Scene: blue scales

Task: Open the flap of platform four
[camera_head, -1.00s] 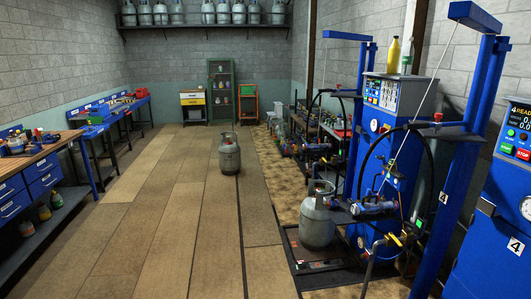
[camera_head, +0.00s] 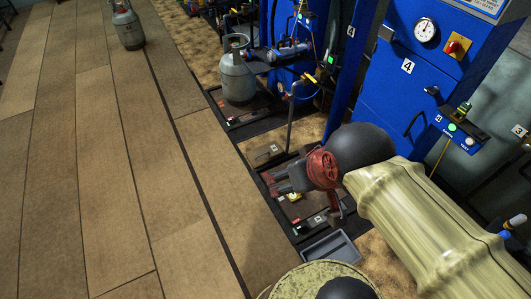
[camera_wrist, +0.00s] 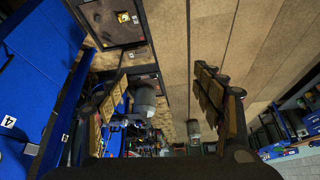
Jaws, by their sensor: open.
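The blue scale cabinet (camera_head: 385,110) with a label 4 (camera_head: 408,66) stands at the upper right in the head view; the label also shows at the left edge of the wrist view (camera_wrist: 8,121). A low dark floor platform (camera_head: 322,228) lies in front of it, with small controls along its edge. My arm hides part of this platform, and I cannot make out the flap for certain. My gripper (camera_head: 272,180) is over the platform in the head view. In the wrist view my gripper (camera_wrist: 160,85) is open and empty, its fingers wide apart.
A grey gas cylinder (camera_head: 238,75) stands on the neighbouring platform; another (camera_head: 126,28) stands on the planks. A post (camera_head: 289,125) rises between the platforms. A grey tray (camera_head: 330,248) lies near my arm.

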